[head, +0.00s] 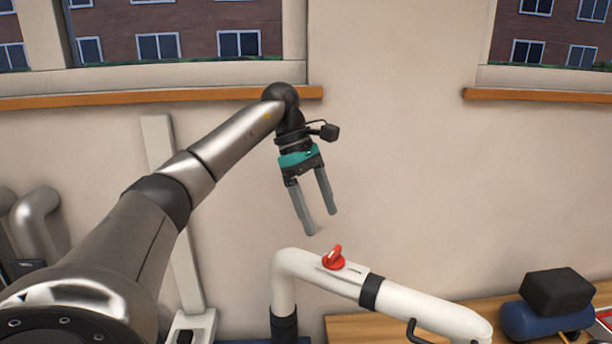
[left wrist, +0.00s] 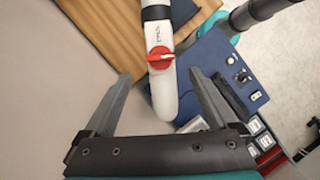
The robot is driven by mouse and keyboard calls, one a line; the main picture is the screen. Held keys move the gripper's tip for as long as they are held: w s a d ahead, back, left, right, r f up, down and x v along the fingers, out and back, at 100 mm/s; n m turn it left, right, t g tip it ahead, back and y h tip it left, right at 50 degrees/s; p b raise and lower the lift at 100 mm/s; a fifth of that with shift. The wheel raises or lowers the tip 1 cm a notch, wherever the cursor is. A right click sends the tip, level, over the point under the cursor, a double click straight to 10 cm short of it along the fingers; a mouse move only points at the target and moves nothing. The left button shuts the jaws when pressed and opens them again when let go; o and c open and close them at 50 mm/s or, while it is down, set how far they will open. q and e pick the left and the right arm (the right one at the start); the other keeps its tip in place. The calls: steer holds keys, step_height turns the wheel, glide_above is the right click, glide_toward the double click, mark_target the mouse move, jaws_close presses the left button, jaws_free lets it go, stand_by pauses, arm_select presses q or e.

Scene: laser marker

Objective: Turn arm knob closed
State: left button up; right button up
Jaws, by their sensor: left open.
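The arm knob (head: 334,258) is a small red knob on top of a white tubular arm (head: 425,307) with black bands. My right gripper is not in view.
A wooden tabletop (head: 345,328) lies below the white arm. A blue cylinder (head: 535,322) with a black block (head: 557,291) stands at the right. A blue panel box (left wrist: 222,68) with knobs sits right of the tube. The wall (head: 410,180) is behind.

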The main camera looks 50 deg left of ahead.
arm_select(q)
steer(key=p+v, duration=0.2)
steer(key=v, duration=0.6)
steer(key=shift+p, duration=0.3)
